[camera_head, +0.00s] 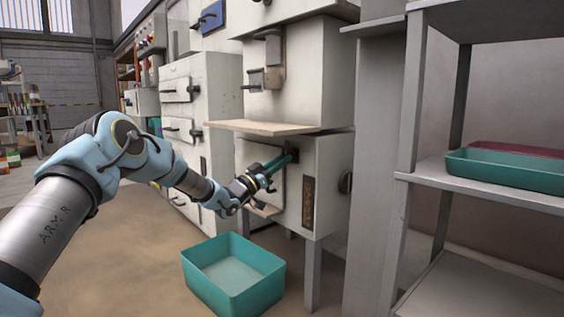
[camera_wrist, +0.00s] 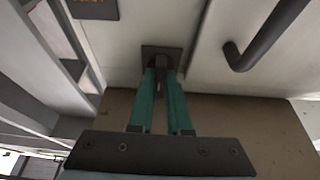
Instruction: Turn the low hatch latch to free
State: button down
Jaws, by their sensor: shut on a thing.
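The low hatch latch (camera_head: 293,153) is a small dark part on the front of the pale lower cabinet, at the upper right of the hatch door (camera_head: 245,155). In the wrist view the latch (camera_wrist: 162,62) sits on a dark square plate (camera_wrist: 147,50), with its lever between my teal fingertips. My gripper (camera_head: 284,161) reaches the cabinet front from the left and is shut on the latch; it also shows in the wrist view (camera_wrist: 161,75). The fingers hide part of the lever, and its exact turn is hard to tell.
A dark bar handle (camera_wrist: 262,42) stands out beside the latch. A dark label plate (camera_head: 308,203) is right of the hatch. A pale shelf (camera_head: 262,127) juts out above. A teal bin (camera_head: 233,295) stands on the floor below my gripper. A grey rack (camera_head: 408,120) stands at right.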

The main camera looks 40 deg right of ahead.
jog(key=c, duration=0.9)
grip_release()
jog(key=shift+o, duration=0.2)
jog(key=shift+a, duration=0.1)
jog(key=p+v, duration=0.4)
jog(key=v, duration=0.6)
jog(key=shift+a+f, duration=0.15)
jog(key=shift+a, duration=0.15)
